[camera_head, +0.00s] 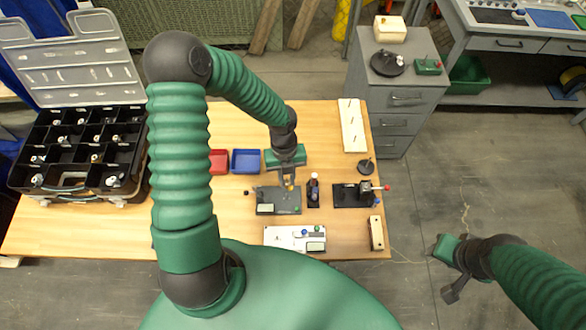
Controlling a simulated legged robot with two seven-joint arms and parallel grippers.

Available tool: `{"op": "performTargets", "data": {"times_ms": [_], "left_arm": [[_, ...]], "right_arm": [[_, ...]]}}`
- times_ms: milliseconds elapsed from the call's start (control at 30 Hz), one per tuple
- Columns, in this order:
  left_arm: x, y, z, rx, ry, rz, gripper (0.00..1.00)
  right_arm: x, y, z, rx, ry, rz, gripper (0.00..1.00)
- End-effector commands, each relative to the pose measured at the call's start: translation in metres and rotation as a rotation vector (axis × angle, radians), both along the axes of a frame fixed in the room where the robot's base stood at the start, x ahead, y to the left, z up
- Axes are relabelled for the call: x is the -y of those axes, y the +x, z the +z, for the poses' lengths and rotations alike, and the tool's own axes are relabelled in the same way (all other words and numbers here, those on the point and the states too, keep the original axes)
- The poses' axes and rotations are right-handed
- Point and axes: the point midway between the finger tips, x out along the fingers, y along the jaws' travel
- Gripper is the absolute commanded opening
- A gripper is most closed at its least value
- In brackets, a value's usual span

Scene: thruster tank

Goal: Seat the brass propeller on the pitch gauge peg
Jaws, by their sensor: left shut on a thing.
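My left gripper (289,184) reaches down over the middle of the table and is shut on a small yellow, brass-coloured piece, which I take to be the brass propeller (291,187). The gripper hides most of it. Just below it in the picture lies a dark grey device with a small pale display (278,204), which looks like the pitch gauge. Its peg I cannot make out, nor whether the propeller touches it. My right gripper (450,270) hangs over the floor right of the table, apart from everything; its finger opening is unclear.
An open black compartment case (75,196) with small parts stands at the left. Red (219,161) and blue (245,161) trays lie behind the device. A dark bottle (313,190), a black fixture (352,194) and a white panel (285,238) stand close around it.

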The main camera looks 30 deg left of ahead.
Motion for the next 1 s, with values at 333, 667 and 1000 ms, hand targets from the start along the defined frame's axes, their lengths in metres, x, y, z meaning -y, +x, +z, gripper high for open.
{"op": "performTargets", "data": {"times_ms": [333,667,1000], "left_arm": [[-0.002,-0.004,-0.021,0.001,0.000,-0.177,0.00],[-0.003,-0.004,-0.048,0.001,0.001,-0.175,0.00],[-0.002,-0.004,-0.046,0.002,0.001,-0.174,0.00]], "right_arm": [[0.000,0.000,-0.015,0.000,0.000,0.000,0.38],[0.000,0.000,-0.049,0.000,0.000,0.000,0.38],[0.000,0.000,-0.048,0.000,0.000,0.000,0.38]]}}
